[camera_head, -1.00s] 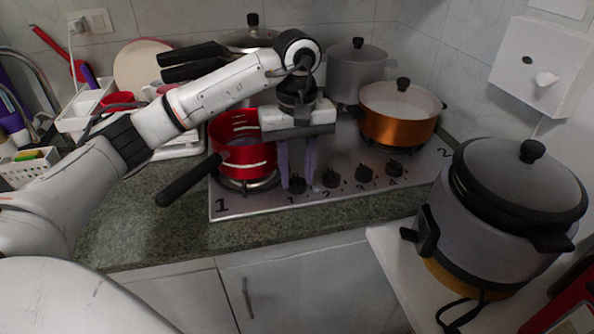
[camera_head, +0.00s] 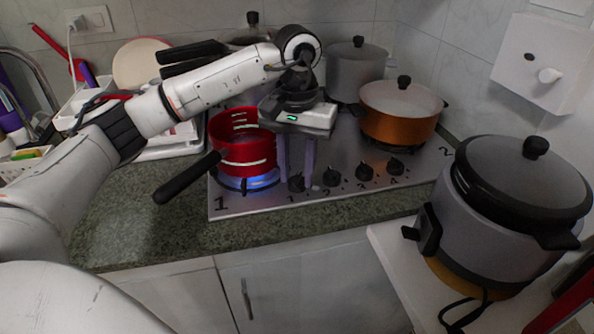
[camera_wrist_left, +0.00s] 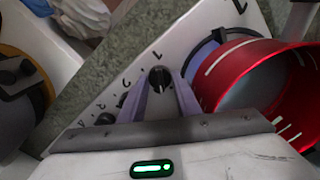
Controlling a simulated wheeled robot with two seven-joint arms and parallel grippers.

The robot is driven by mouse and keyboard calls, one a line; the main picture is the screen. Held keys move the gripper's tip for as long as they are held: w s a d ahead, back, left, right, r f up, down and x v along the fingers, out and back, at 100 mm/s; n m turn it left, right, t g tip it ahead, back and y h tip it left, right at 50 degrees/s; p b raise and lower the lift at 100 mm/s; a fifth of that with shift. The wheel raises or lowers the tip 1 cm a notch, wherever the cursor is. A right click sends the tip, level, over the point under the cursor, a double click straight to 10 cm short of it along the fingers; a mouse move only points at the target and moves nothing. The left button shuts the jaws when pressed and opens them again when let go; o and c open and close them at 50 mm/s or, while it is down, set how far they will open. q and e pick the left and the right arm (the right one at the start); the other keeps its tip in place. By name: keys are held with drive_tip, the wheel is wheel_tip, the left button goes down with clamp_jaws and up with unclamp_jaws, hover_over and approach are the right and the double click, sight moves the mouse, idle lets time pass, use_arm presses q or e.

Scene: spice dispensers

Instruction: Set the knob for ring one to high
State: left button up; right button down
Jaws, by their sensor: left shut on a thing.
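The ring-one knob (camera_head: 296,184) is a black dial above the printed "1" at the front edge of the steel hob (camera_head: 275,202). My left gripper (camera_head: 297,180) points down over it, its two pale purple fingers shut on the knob. In the left wrist view the knob (camera_wrist_left: 160,78) sits between the fingertips, its pointer partly visible. Blue flame (camera_head: 248,183) burns on ring one under the red saucepan (camera_head: 243,150). The knob's exact setting cannot be read. My right gripper is not in view.
Other knobs (camera_head: 364,173) stand in a row to the right. The saucepan's black handle (camera_head: 187,178) sticks out front left. An orange pot (camera_head: 398,120) and a grey pot (camera_head: 355,72) stand on the hob further back. A large grey cooker (camera_head: 505,215) stands at the right.

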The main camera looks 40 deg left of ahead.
use_arm(q)
drive_tip(key=shift+m, duration=0.9)
drive_tip(key=shift+r, duration=0.1)
drive_tip(key=o, duration=1.1)
drive_tip(key=shift+c, duration=0.2)
